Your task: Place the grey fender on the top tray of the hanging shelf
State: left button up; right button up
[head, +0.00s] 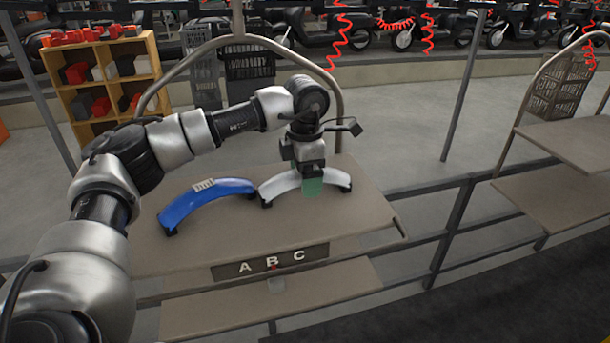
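The grey fender (279,185), a pale curved arch with dark feet, is at the top tray (330,222) of the hanging shelf, right of the blue fender. Its feet appear to be on the tray, but I cannot tell whether they bear its weight. My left gripper (311,185) points down over the grey fender's middle. One greenish finger shows in front of the fender; the other is hidden. I cannot tell whether the fingers are clamped on it or parted around it. My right gripper is out of view.
A blue fender (205,202) with a small label lies on the same tray. A lower tray (330,295) hangs below, past an "A B C" sign (270,262). A second hanging shelf (560,190) stands right. The tray's front is clear.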

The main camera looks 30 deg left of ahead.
pick_arm(q)
notch_tip(320, 180, up, 11)
jog(key=shift+f+b, duration=0.15)
jog(key=shift+b, duration=1.05)
jog(key=shift+r, duration=0.45)
